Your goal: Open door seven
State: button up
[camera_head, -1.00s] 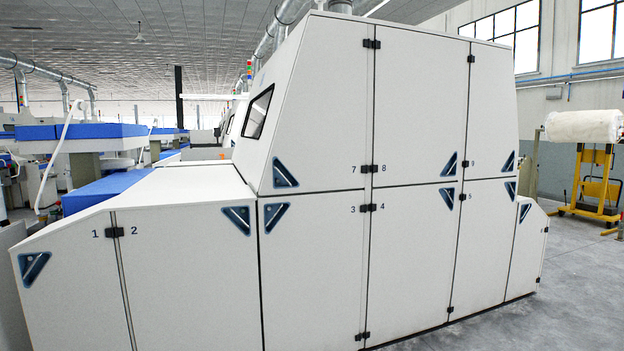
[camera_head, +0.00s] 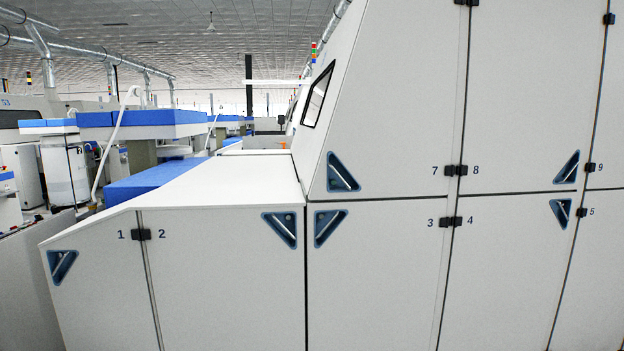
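Door seven (camera_head: 395,105) is the upper white panel of the machine, right of the small dark window. The number 7 is printed near its lower right corner, beside a black hinge (camera_head: 455,170). Its blue triangular recessed handle (camera_head: 342,174) is at its lower left corner. The door is shut, flush with the panel around it. Its top edge is out of the picture. My gripper is not in view.
Door three (camera_head: 378,270) lies directly below, with its own triangular handle (camera_head: 329,226). Door eight (camera_head: 530,90) is to the right. The low section with door two (camera_head: 225,280) juts out at left. Blue-topped machines (camera_head: 150,125) stand behind at left.

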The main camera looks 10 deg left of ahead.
aim_at(390, 134)
jog(key=u, duration=0.3)
jog(key=i, duration=0.9)
jog(key=u, duration=0.3)
